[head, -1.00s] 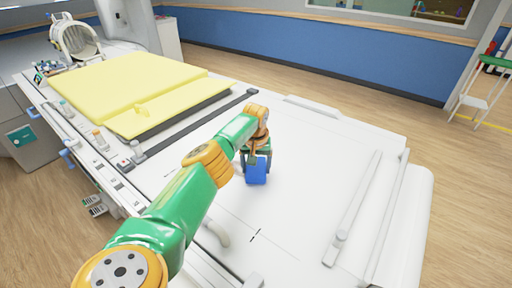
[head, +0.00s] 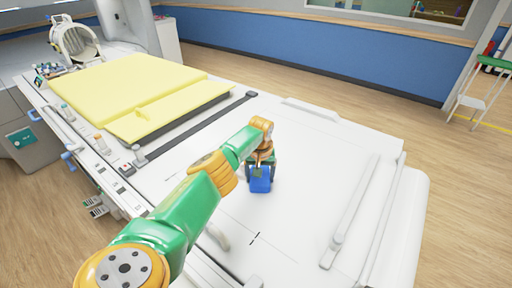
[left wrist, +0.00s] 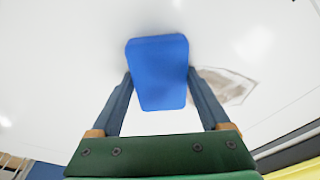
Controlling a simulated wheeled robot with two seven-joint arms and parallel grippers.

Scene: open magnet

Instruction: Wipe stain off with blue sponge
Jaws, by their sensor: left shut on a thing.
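The blue sponge (head: 260,184) is held between the fingers of my left gripper (head: 262,172), above or on the white table top (head: 290,225). It also shows in the left wrist view (left wrist: 158,80), upright between the two fingers. A brownish-grey stain (left wrist: 232,86) lies on the white surface just right of the sponge in the left wrist view, partly behind the right finger. I cannot make out the stain in the head view, and I cannot tell if the sponge touches the surface. My right gripper is not in view.
A yellow pad (head: 135,90) lies at the far end of the table. A black strip (head: 200,125) crosses beyond my arm. A white rail (head: 350,210) lies at the right. Small items line the left edge. The table between sponge and rail is clear.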

